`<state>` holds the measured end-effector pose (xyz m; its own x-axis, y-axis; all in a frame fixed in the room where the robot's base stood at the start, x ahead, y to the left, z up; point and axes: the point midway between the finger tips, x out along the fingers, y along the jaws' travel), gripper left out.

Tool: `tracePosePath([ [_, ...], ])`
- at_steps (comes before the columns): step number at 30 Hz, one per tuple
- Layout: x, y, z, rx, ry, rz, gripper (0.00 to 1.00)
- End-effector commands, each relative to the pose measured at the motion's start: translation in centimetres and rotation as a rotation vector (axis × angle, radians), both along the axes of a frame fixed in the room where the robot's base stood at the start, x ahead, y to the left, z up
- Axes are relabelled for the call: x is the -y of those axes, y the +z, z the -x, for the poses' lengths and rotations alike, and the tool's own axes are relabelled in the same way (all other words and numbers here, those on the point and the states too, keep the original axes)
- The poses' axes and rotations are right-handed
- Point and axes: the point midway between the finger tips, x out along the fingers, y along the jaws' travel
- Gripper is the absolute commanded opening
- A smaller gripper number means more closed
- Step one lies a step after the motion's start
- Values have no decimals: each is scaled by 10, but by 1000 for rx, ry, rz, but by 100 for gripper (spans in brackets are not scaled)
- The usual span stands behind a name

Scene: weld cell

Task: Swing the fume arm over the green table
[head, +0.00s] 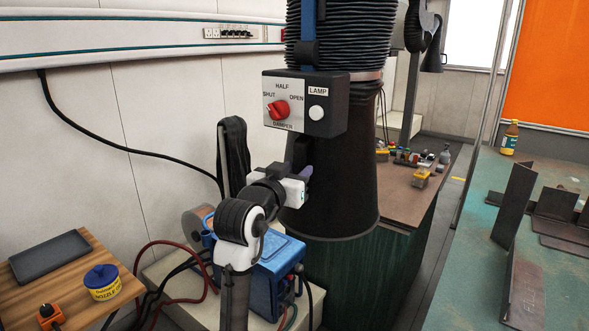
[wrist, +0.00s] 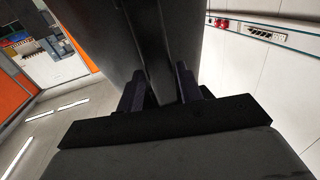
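The fume arm's black hood (head: 335,185) hangs upright below a ribbed duct (head: 340,40) in the head view, left of the green table (head: 465,225) and not over it. A control box (head: 330,105) on it has a red damper knob (head: 278,109) and a lamp button. A dark handle (head: 302,152) is on the hood's side. My gripper (head: 304,172) is at this handle. In the wrist view the two fingers (wrist: 160,85) stand on either side of the handle bar (wrist: 152,40) and appear closed on it; the contact itself is dark.
Steel plates (head: 514,203) stand and lie on the green table, with a bottle (head: 510,138) at its back. A brown-topped bench (head: 405,185) with small items is behind the hood. A blue machine (head: 272,275) is below my arm; a wooden table (head: 75,270) is at left.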

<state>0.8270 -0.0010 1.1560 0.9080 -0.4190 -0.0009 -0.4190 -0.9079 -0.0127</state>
Motion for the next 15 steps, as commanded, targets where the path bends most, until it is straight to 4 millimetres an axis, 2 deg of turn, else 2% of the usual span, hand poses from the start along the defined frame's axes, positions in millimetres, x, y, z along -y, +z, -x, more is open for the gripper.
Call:
tracePosePath([
  [6,0,0,0,0,0,0,36],
  [15,0,0,0,1,0,0,0],
])
